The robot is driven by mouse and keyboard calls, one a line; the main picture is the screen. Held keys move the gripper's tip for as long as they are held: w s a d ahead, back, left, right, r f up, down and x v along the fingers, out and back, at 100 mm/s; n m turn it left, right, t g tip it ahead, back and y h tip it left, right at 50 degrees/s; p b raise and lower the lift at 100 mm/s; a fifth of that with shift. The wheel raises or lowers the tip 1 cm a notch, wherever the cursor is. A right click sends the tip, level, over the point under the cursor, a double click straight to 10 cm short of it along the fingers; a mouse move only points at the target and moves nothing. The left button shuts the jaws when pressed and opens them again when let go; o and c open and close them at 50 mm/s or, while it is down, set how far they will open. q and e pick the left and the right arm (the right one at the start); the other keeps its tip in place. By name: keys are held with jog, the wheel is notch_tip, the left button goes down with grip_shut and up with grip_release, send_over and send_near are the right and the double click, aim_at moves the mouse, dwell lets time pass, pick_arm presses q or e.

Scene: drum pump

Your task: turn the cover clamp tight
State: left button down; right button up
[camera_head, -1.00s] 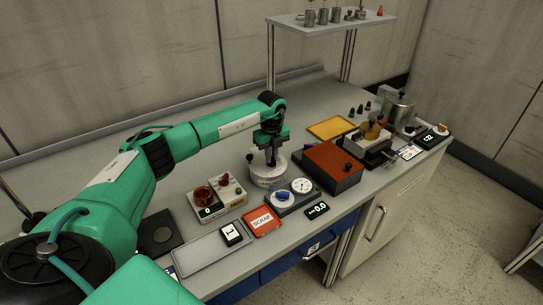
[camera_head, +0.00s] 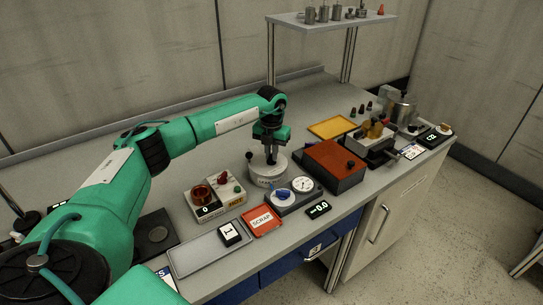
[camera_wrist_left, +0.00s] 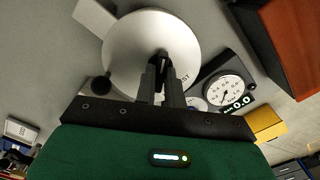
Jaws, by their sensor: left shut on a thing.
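The round pale drum (camera_head: 264,180) stands on the bench in the middle of the head view. Its flat cover shows as a silver disc (camera_wrist_left: 128,42) in the left wrist view. My left gripper (camera_head: 271,160) points down over the cover's middle. It also shows in the wrist view (camera_wrist_left: 162,62), its dark fingers shut on the cover clamp at the disc's centre. The fingers hide most of the clamp, so its angle and tightness cannot be told. A black ball knob (camera_head: 249,155) sits at the drum's left side. My right gripper is not in view.
A gauge box with a blue knob (camera_head: 283,195) stands close in front of the drum. A red-brown box (camera_head: 333,160) is to its right, and a coil box (camera_head: 214,200) to its left. A red scrap tray (camera_head: 262,221) lies in front. Bench behind the drum is clear.

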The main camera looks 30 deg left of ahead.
pick_arm(q)
jog(key=shift+m, duration=0.9)
jog(key=shift+m+b, duration=0.5)
jog(key=shift+m, duration=1.1)
jog(key=shift+m+b, duration=0.4)
jog(key=shift+m, duration=0.4)
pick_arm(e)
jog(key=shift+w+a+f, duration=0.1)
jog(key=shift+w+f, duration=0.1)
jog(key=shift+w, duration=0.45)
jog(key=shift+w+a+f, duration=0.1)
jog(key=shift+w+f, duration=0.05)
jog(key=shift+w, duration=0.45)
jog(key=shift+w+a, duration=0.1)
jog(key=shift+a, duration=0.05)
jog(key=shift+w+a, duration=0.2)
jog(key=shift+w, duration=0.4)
